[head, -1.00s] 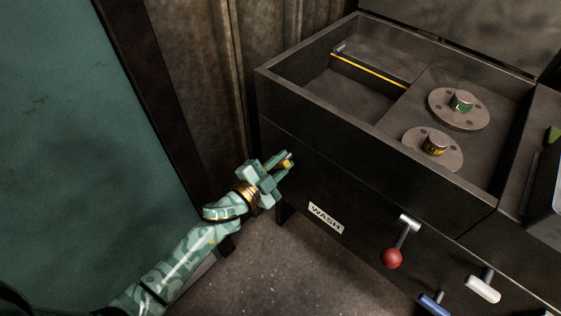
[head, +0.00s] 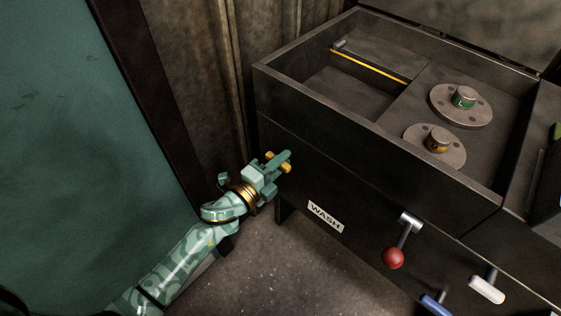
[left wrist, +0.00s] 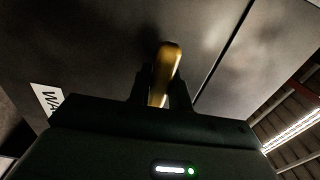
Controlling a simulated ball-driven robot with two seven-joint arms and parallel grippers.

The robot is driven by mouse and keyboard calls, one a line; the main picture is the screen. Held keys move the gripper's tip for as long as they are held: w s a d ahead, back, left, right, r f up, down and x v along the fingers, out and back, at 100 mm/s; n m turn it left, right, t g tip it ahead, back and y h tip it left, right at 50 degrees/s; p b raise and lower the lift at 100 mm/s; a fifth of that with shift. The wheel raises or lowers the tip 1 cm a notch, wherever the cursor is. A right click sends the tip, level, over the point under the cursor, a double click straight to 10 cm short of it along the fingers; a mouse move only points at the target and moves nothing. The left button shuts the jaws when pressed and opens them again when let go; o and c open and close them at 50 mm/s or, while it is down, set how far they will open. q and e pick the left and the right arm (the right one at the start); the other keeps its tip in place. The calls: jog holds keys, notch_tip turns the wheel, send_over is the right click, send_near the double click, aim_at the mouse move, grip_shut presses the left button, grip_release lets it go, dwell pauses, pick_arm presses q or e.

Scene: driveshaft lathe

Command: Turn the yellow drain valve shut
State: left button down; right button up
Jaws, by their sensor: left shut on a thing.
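The yellow drain valve (head: 286,169) is on the front face of the wash cabinet, near its left end. My left gripper (head: 282,160) is at the valve, shut on its handle. Yellow ends of the handle show on both sides of the fingers in the head view; the middle is hidden by them. In the left wrist view the yellow handle (left wrist: 168,65) stands between the two dark fingers (left wrist: 163,92), close to the dark panel. My right gripper is not in view.
A red-knobbed lever (head: 393,258), a white handle (head: 486,289) and a blue handle (head: 435,304) stick out of the front. The floor below is clear.

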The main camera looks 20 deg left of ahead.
pick_arm(q)
jog(key=shift+f, duration=0.1)
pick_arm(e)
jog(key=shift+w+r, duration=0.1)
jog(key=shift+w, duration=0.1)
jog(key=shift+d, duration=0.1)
pick_arm(q)
jog(key=c, duration=1.3)
grip_release()
jog(key=shift+s, duration=0.1)
jog(key=shift+s+a, duration=0.1)
jog(key=shift+s, duration=0.2)
jog(key=p+v, duration=0.4)
jog(key=v, duration=1.1)
jog(key=shift+s+a, duration=0.1)
jog(key=shift+s, duration=0.15)
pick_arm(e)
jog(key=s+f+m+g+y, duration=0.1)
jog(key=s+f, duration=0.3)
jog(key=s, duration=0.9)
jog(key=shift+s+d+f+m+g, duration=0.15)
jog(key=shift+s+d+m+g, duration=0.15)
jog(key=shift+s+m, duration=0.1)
